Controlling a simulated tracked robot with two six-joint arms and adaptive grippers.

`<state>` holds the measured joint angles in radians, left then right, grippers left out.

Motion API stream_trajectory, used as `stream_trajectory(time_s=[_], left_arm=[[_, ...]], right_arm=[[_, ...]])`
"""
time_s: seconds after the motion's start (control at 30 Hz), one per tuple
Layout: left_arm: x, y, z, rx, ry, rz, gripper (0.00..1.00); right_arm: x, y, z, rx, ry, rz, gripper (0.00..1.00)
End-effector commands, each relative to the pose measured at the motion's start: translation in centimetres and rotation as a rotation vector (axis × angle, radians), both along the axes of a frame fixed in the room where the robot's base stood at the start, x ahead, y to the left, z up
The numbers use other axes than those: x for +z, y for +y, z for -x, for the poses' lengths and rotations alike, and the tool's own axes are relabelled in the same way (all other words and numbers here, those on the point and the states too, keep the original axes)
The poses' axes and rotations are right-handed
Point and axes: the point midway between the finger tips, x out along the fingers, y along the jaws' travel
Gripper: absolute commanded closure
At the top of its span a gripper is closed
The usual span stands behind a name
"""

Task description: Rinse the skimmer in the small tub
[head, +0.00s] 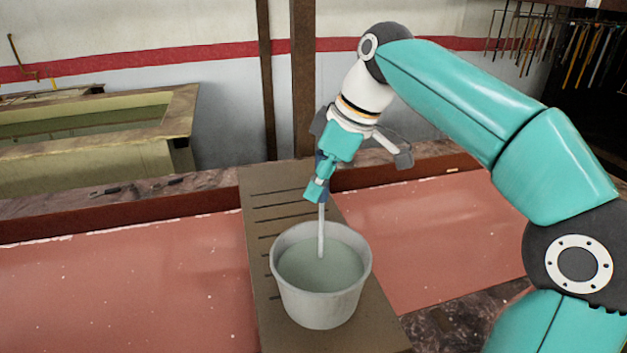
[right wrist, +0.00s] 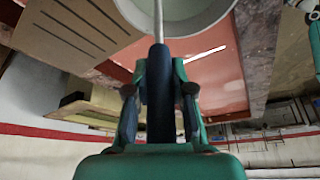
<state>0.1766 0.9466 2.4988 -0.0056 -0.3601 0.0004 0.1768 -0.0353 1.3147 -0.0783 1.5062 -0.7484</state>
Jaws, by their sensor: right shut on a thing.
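The small tub (head: 318,307) is a pale grey-white round bucket with murky grey-green liquid, standing on a brown slotted board. My right gripper (head: 317,190) is above the tub, shut on the dark handle of the skimmer. The skimmer's pale shaft (head: 321,232) runs down almost upright into the liquid; its lower end is hidden under the surface. In the right wrist view the dark handle (right wrist: 160,95) sits between the fingers of the right gripper (right wrist: 159,92), with the tub's rim (right wrist: 215,22) beyond. My left gripper is not in view.
The slotted board (head: 262,225) spans a large vat of reddish liquid (head: 120,285), which lies on both sides. A yellowish tank (head: 95,165) stands at the back left. Brown posts (head: 303,80) rise behind the board. Tools hang on a rack (head: 580,50) at the back right.

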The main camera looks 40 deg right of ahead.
Motion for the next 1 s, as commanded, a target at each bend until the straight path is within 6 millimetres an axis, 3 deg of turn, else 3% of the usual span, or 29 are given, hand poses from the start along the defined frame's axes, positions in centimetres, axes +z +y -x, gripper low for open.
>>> stream_trajectory(time_s=[0.53, 1.0], left_arm=[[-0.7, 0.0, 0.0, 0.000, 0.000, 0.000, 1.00], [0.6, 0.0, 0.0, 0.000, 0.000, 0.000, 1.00]], right_arm=[[-0.9, 0.0, 0.0, 0.000, -0.001, 0.000, 1.00], [0.4, 0.0, 0.0, 0.000, -0.001, 0.000, 1.00]])
